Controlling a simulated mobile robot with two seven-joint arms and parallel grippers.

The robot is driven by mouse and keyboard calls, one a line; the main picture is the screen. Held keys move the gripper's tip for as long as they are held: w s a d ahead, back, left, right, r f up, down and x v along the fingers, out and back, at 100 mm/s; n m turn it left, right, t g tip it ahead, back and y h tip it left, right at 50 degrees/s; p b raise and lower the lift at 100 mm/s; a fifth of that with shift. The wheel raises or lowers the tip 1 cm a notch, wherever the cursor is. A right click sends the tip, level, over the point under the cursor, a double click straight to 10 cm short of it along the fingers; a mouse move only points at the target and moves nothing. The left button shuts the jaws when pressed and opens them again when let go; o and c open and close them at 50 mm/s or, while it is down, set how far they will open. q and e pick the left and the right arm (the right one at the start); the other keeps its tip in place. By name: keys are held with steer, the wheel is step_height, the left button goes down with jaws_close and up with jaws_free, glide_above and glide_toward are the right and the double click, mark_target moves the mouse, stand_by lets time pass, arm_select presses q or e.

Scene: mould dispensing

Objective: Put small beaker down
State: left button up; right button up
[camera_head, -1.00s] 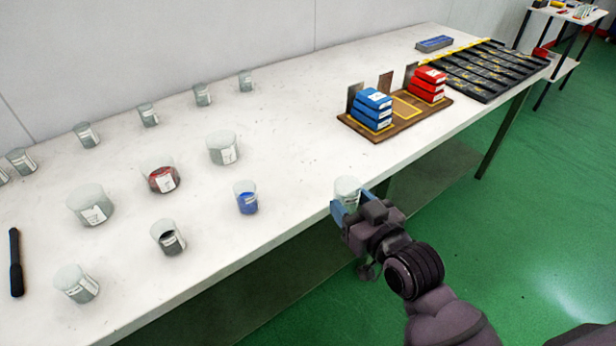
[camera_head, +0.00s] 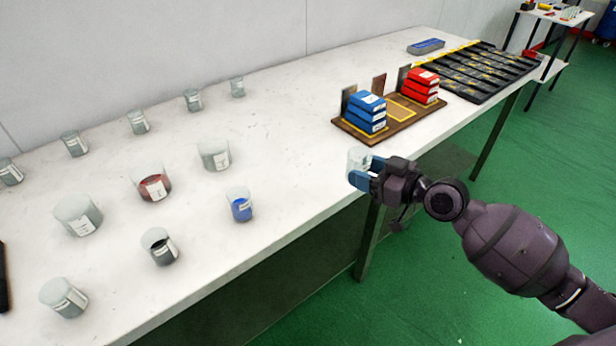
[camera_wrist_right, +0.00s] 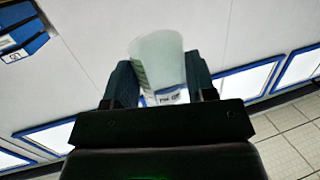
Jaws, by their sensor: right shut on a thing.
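My right gripper (camera_head: 366,176) is shut on a small clear beaker (camera_head: 359,160) at the table's front edge, in front of the wooden stand. In the right wrist view the beaker (camera_wrist_right: 160,66) sits between the two fingers of the gripper (camera_wrist_right: 162,84), with a printed label low on its side. The fingers hide part of it, and I cannot tell whether its base touches the white table (camera_head: 290,190). My left gripper is not in view.
A wooden stand (camera_head: 385,137) with blue boxes (camera_head: 367,112) and red boxes (camera_head: 420,86) stands just behind. To the left are a blue-filled beaker (camera_head: 240,206), a red-filled beaker (camera_head: 152,183) and several others. Bare tabletop lies between them and the stand.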

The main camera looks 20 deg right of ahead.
steer(key=b, duration=0.1)
glide_above(312, 183)
steer(key=f+v, duration=0.1)
steer(key=v, duration=0.3)
steer(key=f, duration=0.4)
steer(key=shift+s+d+f, duration=0.2)
steer(key=shift+w+a+f, duration=0.15)
steer(key=shift+w+a, duration=0.05)
steer(key=shift+w, duration=0.15)
steer(key=w+a+f, duration=0.1)
steer(key=w+a+f+b, duration=0.1)
steer(key=w, duration=0.1)
steer(key=shift+f, duration=0.4)
steer(key=shift+a, duration=0.1)
steer(key=shift+w+r, duration=0.1)
